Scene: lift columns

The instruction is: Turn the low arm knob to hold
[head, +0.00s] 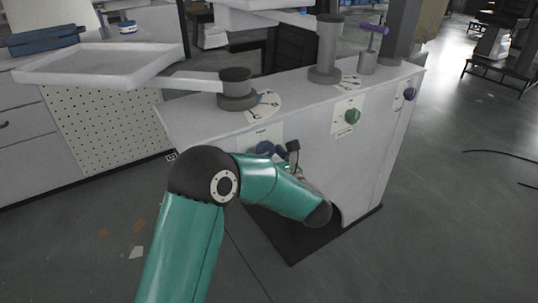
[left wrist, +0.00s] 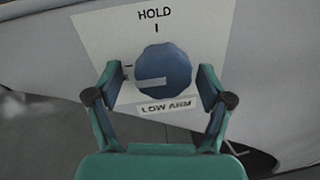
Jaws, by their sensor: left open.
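The low arm knob (left wrist: 168,66) is blue and scalloped, on a pale plate (left wrist: 205,30) marked HOLD above and LOW ARM below. Its white pointer line lies toward the left, toward a side mark partly covered by a finger, not up at HOLD. My left gripper (left wrist: 161,76) is open, one finger on each side of the knob; whether the fingers touch it I cannot tell. In the head view the blue knob (head: 264,148) is partly hidden behind my left gripper (head: 283,154). My right gripper is not in view.
The grey cabinet (head: 320,165) also carries a green knob (head: 352,116) and a purple knob (head: 409,94) to the right. On top, a low arm with a white tray (head: 100,62) reaches left from a dark post (head: 236,85). The floor at right is mostly clear.

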